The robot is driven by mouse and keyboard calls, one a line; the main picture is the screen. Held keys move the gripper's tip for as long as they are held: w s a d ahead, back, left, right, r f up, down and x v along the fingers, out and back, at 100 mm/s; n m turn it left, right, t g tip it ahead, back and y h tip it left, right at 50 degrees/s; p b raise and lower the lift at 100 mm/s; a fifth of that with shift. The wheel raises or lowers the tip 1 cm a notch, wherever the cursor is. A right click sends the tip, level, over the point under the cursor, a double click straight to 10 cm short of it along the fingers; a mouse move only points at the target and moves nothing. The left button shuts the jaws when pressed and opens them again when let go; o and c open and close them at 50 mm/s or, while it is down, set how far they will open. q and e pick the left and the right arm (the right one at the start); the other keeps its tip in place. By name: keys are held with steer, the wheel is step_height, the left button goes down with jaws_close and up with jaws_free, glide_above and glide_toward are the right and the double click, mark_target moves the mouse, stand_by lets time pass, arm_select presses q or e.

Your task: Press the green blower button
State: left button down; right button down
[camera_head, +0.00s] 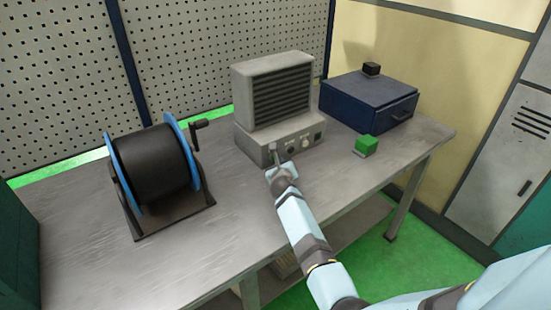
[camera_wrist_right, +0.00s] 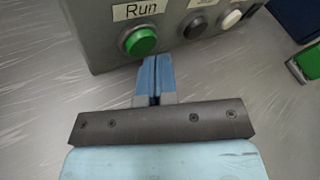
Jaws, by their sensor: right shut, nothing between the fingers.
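The grey blower (camera_head: 273,90) stands on the workbench, with dark louvres and a control panel at its lower front. In the right wrist view the green button (camera_wrist_right: 141,41) sits on the panel under a "Run" label (camera_wrist_right: 140,10). A dark button (camera_wrist_right: 196,27) and a white button (camera_wrist_right: 230,18) are to its right. My right gripper (camera_head: 273,152) is at the front of the panel. In the right wrist view its shut, empty fingers (camera_wrist_right: 155,62) point at the panel just below the green button; I cannot tell whether they touch. My left gripper is not in view.
A black spool with blue flanges (camera_head: 155,165) and a crank stands to the left on the workbench (camera_head: 232,225). A dark blue drawer box (camera_head: 358,100) with a small black block (camera_head: 371,69) on top is at the right. A green block (camera_head: 366,146) lies in front of it.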

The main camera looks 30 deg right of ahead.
steer(key=shift+w, duration=0.35)
stand_by(0.7)
stand_by(0.3)
steer(key=shift+s+r+p, duration=0.1)
steer(key=shift+s+p, duration=0.6)
steer(key=shift+s, duration=0.05)
steer(key=s+p, duration=0.2)
steer(key=s, duration=0.1)
steer(key=shift+d, duration=0.15)
steer(key=shift+s+d+p, duration=0.1)
steer(key=shift+s+p, duration=0.6)
steer(key=shift+s, duration=0.35)
